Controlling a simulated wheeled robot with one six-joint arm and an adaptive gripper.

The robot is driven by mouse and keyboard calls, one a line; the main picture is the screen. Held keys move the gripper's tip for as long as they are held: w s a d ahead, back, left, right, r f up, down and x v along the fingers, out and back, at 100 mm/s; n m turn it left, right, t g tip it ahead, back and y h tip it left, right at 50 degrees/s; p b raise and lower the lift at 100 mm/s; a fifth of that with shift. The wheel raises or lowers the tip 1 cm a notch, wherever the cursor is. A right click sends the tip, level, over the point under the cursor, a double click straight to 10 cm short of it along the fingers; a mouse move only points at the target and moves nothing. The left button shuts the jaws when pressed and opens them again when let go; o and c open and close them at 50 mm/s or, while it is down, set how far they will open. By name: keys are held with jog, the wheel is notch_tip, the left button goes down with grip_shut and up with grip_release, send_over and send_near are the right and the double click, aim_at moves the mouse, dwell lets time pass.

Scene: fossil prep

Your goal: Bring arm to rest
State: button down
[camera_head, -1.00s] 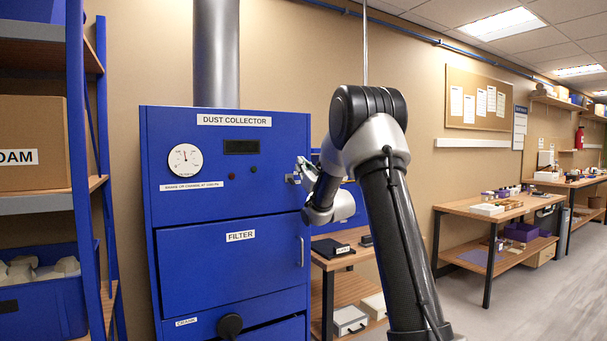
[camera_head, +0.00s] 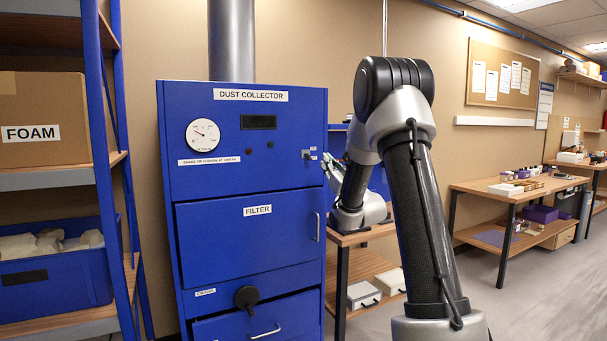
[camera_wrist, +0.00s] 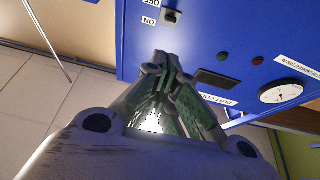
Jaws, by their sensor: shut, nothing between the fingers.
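My gripper (camera_wrist: 157,68) is shut and empty in the wrist view, its fingertips together just in front of the blue dust collector's face. The ON/OFF switch (camera_wrist: 171,16) is near the tips, which look apart from it. In the head view my gripper (camera_head: 329,164) is small and partly hidden behind my arm, beside the upper right of the dust collector (camera_head: 185,150). The switch (camera_head: 309,154) also shows there. My arm is raised and folded, with its elbow high.
A shelf on the left holds a FOAM box (camera_head: 45,120) and a blue bin (camera_head: 60,265). The collector's lower drawer (camera_head: 255,328) has a handle; a crank knob (camera_head: 247,297) sticks out above it. A wooden bench (camera_head: 355,237) stands behind my arm. Floor is clear at right.

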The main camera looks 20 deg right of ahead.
jog(key=d+f+m+g+h, duration=0.25)
jog(key=f+g, duration=0.55)
jog(key=f, duration=0.9)
jog(key=s+f+g, duration=0.4)
jog(key=s+g, duration=0.1)
jog(key=s, duration=0.4)
jog(key=s+a+r+g, duration=0.1)
jog(key=s+a+g, duration=0.35)
jog(key=s, duration=0.85)
jog(key=s+a+r+g, duration=0.25)
jog(key=s+a, duration=0.25)
jog(key=s, duration=0.7)
jog(key=s+a+r+n+y, duration=0.1)
jog(key=s+a+r, duration=0.2)
jog(key=s, duration=0.2)
jog(key=s+a+r+n+t, duration=0.1)
jog(key=s+a+r, duration=0.1)
jog(key=s, duration=0.3)
jog(key=shift+a+r+y, duration=0.35)
jog(key=shift+a+r, duration=0.05)
jog(key=shift+r, duration=0.2)
